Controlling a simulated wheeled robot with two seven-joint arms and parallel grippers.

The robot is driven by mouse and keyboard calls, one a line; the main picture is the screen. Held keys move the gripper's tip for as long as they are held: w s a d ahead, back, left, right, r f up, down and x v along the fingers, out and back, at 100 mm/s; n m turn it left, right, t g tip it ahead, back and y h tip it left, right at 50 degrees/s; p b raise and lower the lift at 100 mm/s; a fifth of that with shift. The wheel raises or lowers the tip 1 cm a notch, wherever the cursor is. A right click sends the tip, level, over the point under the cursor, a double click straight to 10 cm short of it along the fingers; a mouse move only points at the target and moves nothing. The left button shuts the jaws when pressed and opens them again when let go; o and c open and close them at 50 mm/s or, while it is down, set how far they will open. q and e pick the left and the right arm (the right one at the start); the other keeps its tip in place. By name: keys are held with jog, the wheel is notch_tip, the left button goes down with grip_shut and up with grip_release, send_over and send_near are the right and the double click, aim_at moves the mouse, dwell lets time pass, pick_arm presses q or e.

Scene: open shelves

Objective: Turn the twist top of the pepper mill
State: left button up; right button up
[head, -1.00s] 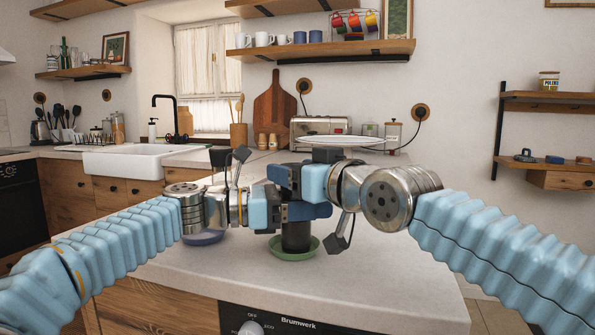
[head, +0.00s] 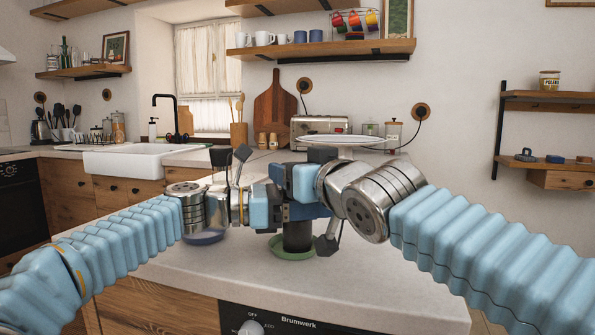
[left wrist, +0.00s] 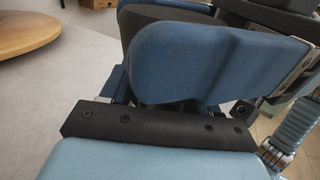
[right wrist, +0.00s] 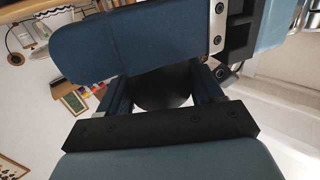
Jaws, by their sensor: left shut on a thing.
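The dark pepper mill (head: 297,238) stands upright on the worktop at a green dish (head: 296,254). Its upper part is mostly hidden by my grippers. My left gripper (head: 292,212) is shut on the mill's body from the left. My right gripper (head: 284,178) is above it, at the height of the twist top, coming from the right. In the right wrist view a dark round part of the mill (right wrist: 163,88) lies between my right fingers; whether they press on it is unclear. In the left wrist view the mill (left wrist: 155,98) is largely covered by a blue finger.
A blue dish (head: 205,238) lies left of the mill, partly under my left wrist. The worktop's front (head: 345,285) is clear. My two grippers are very close, one above the other.

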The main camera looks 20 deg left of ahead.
jog(key=o, duration=0.4)
jog(key=shift+w+d+f, duration=0.15)
jog(key=shift+w, duration=0.05)
jog(key=shift+s, duration=0.1)
jog(key=v, duration=1.2)
pick_arm(q)
jog(key=o, duration=0.9)
